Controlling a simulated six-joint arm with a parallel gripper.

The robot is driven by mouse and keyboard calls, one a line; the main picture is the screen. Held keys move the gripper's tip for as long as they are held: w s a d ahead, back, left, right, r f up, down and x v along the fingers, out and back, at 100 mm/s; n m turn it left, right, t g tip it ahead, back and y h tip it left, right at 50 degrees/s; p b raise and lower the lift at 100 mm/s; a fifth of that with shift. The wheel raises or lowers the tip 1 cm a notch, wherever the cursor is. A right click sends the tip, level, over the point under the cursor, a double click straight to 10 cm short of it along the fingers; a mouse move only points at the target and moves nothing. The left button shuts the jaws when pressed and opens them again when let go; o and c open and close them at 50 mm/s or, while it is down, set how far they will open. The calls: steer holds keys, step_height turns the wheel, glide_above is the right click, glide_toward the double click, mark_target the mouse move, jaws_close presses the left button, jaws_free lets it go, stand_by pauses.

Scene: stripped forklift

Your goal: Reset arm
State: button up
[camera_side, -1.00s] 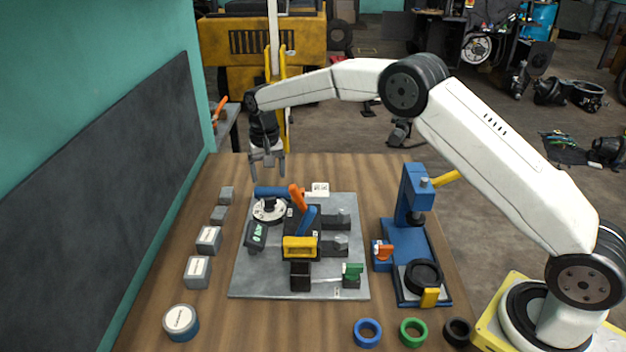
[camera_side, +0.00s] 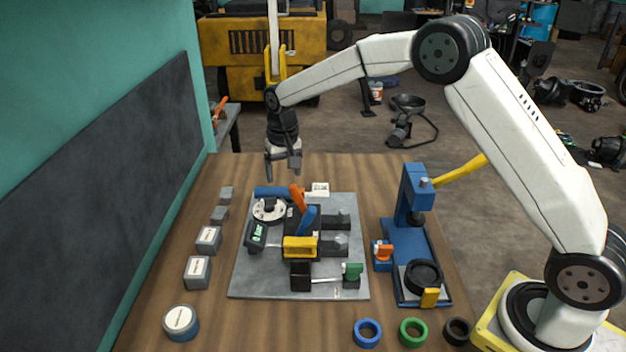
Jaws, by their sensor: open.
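My gripper (camera_side: 282,174) points down over the back of the wooden table, above the far edge of the grey metal plate (camera_side: 255,283). Its fingers are apart with nothing between them. My white arm arches from the yellow base at the lower right up and over to the left. The plate bears a black fixture with an orange lever (camera_side: 297,197), a blue handle (camera_side: 307,218) and a yellow block (camera_side: 300,247). A round white-and-grey part (camera_side: 269,210) sits on the plate below my gripper.
A blue press (camera_side: 411,240) with a yellow lever (camera_side: 460,171) stands right of the plate. Several grey blocks (camera_side: 197,272) and a round container (camera_side: 181,322) line the left side. A blue ring (camera_side: 367,333), a green ring (camera_side: 413,332) and a black ring (camera_side: 457,331) lie in front.

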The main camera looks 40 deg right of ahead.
steer(key=s+d+f+n+t, duration=0.1)
steer(key=s+d+n+t, duration=0.1)
steer(key=s, duration=2.5)
steer(key=shift+s+d+n, duration=0.35)
steer(key=shift+d+n, duration=0.25)
steer(key=shift+n, duration=0.4)
